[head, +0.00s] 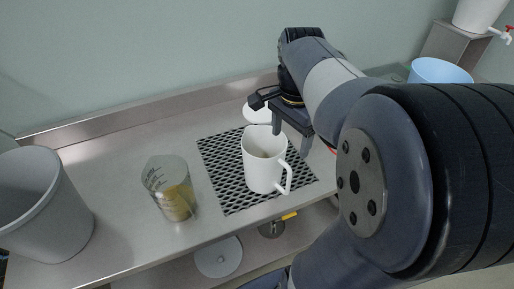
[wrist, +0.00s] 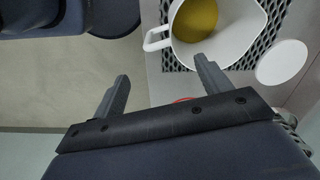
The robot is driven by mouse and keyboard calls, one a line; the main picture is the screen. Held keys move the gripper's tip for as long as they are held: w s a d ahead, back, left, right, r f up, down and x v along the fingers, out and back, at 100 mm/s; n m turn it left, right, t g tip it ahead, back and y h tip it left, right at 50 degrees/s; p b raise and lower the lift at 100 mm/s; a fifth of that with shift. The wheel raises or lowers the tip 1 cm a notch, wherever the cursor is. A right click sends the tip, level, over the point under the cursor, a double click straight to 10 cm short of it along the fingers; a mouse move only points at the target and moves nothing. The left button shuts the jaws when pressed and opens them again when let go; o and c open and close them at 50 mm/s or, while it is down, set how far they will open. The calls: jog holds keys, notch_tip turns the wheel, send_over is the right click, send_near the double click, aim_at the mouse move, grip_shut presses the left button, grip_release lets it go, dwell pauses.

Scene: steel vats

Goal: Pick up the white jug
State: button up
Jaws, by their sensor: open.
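The white jug (head: 262,172) stands upright on a black mesh mat (head: 222,172) on the steel counter. Its handle is at the front right in the head view. In the wrist view the jug (wrist: 232,54) is at the top, with yellow contents inside and its handle toward the left. My gripper (head: 291,136) is open and empty, just behind and to the right of the jug in the head view. In the wrist view my gripper (wrist: 162,70) has its fingers spread, pointing toward the handle side, with no visible hold on the jug.
A clear measuring beaker (head: 170,188) with yellowish contents stands left of the mat. A grey bucket (head: 42,205) is at far left. A white round disc (wrist: 282,62) lies beside the jug. A blue container (head: 440,71) is at back right. A steel backsplash (head: 150,108) runs behind.

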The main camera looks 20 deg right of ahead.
aim_at(285, 163)
notch_tip(285, 163, down, 5)
jog(key=shift+s+r, duration=0.1)
jog(key=shift+s+a+f, duration=0.1)
jog(key=shift+a+f, duration=0.1)
jog(key=shift+f, duration=1.2)
jog(key=shift+s+a+f, duration=0.1)
jog(key=shift+a+f, duration=0.05)
jog(key=shift+f, duration=1.2)
jog(key=shift+c, duration=0.2)
jog(key=c, duration=1.3)
jog(key=shift+c, duration=0.5)
jog(key=shift+w+r, duration=0.1)
jog(key=shift+r, duration=0.1)
